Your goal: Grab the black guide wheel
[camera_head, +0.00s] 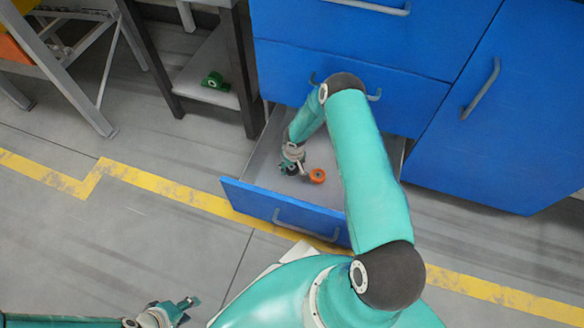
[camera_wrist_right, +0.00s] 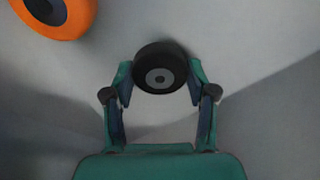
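The black guide wheel (camera_wrist_right: 160,52) has a grey hub and lies in the open drawer. In the right wrist view it sits between the two fingertips of my right gripper (camera_wrist_right: 160,86). The fingers stand apart, one close on each side of the wheel. I cannot tell whether both press on it. In the head view my right gripper (camera_head: 296,170) reaches down into the drawer and the black wheel (camera_head: 291,169) is partly hidden by it. My left gripper (camera_head: 184,309) is low at the left over the floor, empty, its fingers apart.
An orange wheel (camera_head: 317,176) lies in the drawer just right of my right gripper. The blue drawer front (camera_head: 280,212) and its side walls enclose this space. Blue cabinets (camera_head: 480,110) stand behind. A green part (camera_head: 215,80) rests on a low shelf at left.

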